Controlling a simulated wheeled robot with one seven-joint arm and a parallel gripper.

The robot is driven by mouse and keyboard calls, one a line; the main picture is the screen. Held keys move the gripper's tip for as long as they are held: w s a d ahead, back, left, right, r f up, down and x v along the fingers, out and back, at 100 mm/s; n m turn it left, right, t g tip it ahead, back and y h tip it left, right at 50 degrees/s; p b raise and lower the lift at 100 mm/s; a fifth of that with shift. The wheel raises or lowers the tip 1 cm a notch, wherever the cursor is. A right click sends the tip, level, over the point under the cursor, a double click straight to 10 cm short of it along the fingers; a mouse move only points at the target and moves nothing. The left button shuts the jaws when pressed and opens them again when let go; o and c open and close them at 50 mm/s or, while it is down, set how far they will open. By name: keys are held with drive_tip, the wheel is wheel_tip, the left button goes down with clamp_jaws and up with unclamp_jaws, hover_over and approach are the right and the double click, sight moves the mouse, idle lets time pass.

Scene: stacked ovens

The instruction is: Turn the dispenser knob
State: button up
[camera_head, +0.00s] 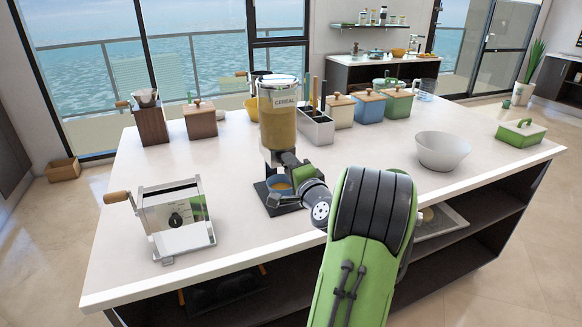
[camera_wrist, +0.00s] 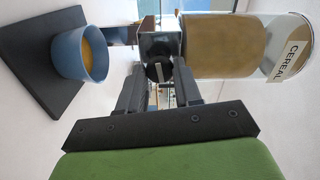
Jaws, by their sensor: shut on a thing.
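The cereal dispenser (camera_head: 278,118) stands on the white counter, a clear cylinder filled with tan cereal and labelled CEREAL; it also shows sideways in the wrist view (camera_wrist: 225,48). Its dark knob (camera_wrist: 160,71) sits below the cylinder, between the fingers of my gripper (camera_wrist: 158,85). My gripper is shut on the knob. In the head view my gripper (camera_head: 292,170) reaches the dispenser's neck, and my arm hides part of the base. A blue bowl (camera_wrist: 68,54) holding something orange-tan stands on the dispenser's black base plate (camera_wrist: 30,62); the bowl shows partly in the head view (camera_head: 281,187).
A utensil holder (camera_head: 316,127) and several lidded canisters stand behind.

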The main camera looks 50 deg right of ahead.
drive_tip(key=shift+f, duration=0.1)
drive_tip(key=o, duration=1)
drive_tip(key=shift+o, duration=0.2)
drive_tip(key=b+v, duration=0.4)
drive_tip(key=v, duration=1.2)
drive_tip(key=shift+w, duration=0.1)
